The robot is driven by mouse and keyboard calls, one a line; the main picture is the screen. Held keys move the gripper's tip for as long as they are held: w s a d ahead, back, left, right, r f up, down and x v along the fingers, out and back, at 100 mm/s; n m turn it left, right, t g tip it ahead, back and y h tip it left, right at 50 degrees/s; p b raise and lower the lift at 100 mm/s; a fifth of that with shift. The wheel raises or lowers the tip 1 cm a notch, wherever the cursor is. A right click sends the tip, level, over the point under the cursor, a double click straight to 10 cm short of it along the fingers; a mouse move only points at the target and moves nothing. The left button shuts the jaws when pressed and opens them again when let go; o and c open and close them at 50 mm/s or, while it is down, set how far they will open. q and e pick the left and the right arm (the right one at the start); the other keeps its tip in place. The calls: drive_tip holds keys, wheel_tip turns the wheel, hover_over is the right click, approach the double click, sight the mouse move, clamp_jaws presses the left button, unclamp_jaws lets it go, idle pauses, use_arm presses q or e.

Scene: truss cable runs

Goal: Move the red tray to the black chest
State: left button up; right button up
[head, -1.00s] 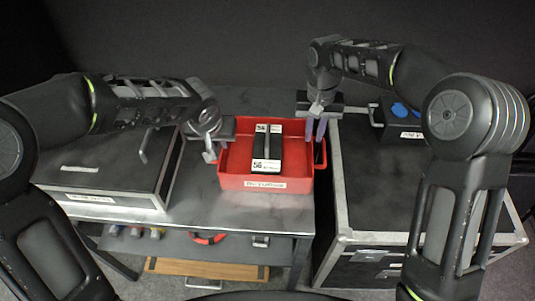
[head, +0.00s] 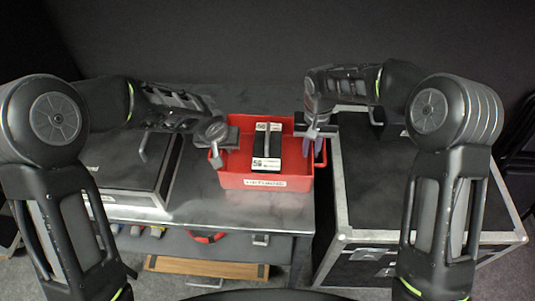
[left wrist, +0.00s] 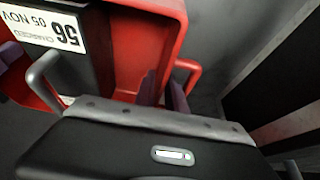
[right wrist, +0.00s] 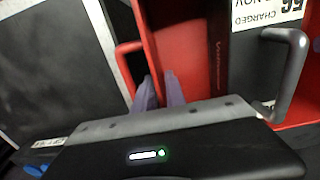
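The red tray (head: 232,180) stands on the grey table, with a black battery block (head: 267,150) labelled 56 inside it. The black chest (head: 375,190), edged in silver, stands right of the table, across a narrow gap.
A dark silver-edged case (head: 125,165) lies on the table left of the tray. A shelf below holds a red coil (head: 207,237) and small items. The chest top's front is clear; a blue-topped object (right wrist: 37,169) shows near its back.

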use_arm(q)
clamp_jaws()
use_arm(e)
clamp_jaws()
idle(0.9)
